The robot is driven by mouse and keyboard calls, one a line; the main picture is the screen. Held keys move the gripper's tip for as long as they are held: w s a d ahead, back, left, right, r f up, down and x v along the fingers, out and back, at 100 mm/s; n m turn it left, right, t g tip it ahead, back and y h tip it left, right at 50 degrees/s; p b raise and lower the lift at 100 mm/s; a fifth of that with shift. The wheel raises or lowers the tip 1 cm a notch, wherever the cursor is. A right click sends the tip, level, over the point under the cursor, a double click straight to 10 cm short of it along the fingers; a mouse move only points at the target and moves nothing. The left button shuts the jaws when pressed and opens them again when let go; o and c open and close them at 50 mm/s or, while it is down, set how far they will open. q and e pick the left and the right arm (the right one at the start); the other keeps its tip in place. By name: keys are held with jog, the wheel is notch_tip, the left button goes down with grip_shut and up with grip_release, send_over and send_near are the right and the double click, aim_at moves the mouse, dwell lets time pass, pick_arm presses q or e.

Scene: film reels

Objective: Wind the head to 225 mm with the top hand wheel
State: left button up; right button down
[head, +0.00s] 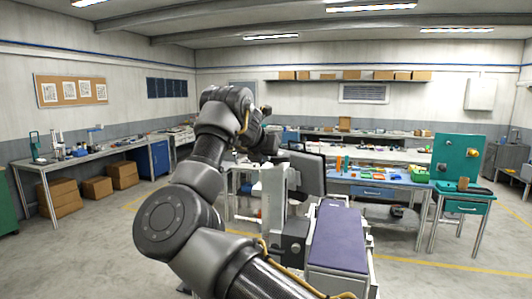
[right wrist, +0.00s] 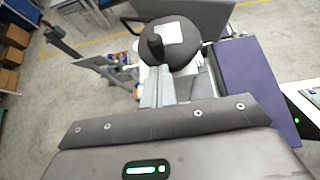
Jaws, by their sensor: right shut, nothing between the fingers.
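The same column (head: 273,195) shows in the head view, beside a purple padded platform (head: 338,238). My right gripper (head: 266,138) is above the column top; its arm and body hide most of the wheel in the head view. The gripper is shut and empty. No height scale is readable. My left gripper is not in view.
A dark screen (head: 309,172) stands close to the column. Benches with tools (head: 383,182) lie behind, and a green stand (head: 460,160) is at the right. Cardboard boxes (head: 60,196) sit under the left bench.

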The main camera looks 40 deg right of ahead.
jog(key=shift+f, duration=0.25)
jog(key=s+b, duration=0.1)
jog(key=b, duration=0.1)
jog(key=s+d+b, duration=0.1)
jog(key=s, duration=0.1)
jog(key=shift+s+d+b, duration=0.1)
jog(key=shift+s+b, duration=0.1)
jog(key=shift+b, duration=0.2)
jog(key=shift+s+d, duration=0.25)
jog(key=shift+d, duration=0.1)
dwell(0.5)
jog(key=shift+w+r, duration=0.1)
jog(key=shift+w, duration=0.05)
